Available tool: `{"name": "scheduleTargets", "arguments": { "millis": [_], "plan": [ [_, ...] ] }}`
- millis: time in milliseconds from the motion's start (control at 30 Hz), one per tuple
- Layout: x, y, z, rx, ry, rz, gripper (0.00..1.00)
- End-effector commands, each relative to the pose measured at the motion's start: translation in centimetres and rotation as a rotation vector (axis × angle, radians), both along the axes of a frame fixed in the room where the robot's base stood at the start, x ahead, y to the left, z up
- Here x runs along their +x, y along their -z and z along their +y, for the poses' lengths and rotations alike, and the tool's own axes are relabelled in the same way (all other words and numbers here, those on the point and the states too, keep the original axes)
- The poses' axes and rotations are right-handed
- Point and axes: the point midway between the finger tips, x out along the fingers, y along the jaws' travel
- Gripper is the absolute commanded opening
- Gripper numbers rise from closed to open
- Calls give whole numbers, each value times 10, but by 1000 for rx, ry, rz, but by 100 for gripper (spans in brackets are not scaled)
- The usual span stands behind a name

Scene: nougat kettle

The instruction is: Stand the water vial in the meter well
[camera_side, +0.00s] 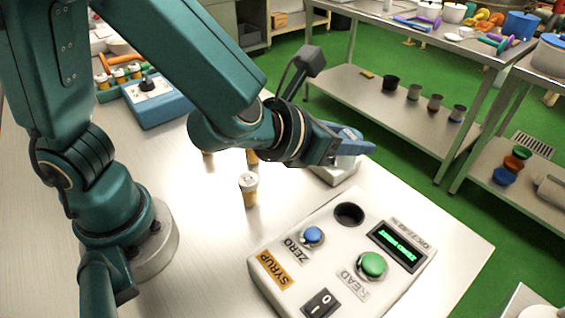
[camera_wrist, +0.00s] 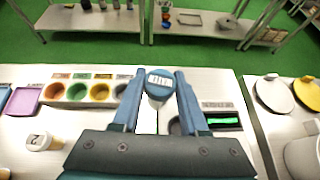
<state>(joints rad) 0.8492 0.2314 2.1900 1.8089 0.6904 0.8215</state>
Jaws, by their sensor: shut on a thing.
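The water vial (camera_wrist: 159,82) has a blue cap lettered WATER, and my gripper (camera_wrist: 158,88) is shut on it. In the side view my gripper (camera_side: 350,143) holds it above the table, beyond the meter; little of the vial shows there. The meter (camera_side: 285,262) is a pale box with a blue ZERO knob, a green READ button and a green-lit display. Its well (camera_side: 349,213) is a round dark hole beside the display, empty as far as I see. In the wrist view the well (camera_wrist: 175,126) is partly hidden by the right finger.
An amber vial with a white cap (camera_side: 249,190) stands left of the meter. A rack with coloured wells (camera_wrist: 92,92) lies left of my gripper in the wrist view. A blue instrument (camera_side: 157,102) stands at the back left. Bare table lies in front of the amber vial.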

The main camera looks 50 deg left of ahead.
Motion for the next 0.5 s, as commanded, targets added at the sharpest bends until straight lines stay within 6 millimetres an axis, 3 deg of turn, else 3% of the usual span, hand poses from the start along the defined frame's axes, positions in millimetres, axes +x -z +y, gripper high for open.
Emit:
{"name": "scheduleTargets", "arguments": {
  "millis": [33, 200, 500],
  "plan": [
    [-7, 3, -14, 2, 36, 0, 0],
    [-21, 8, -40, 0, 115, 0, 0],
    [-26, 23, -46, 7, 136, 2, 0]
  ]
}}
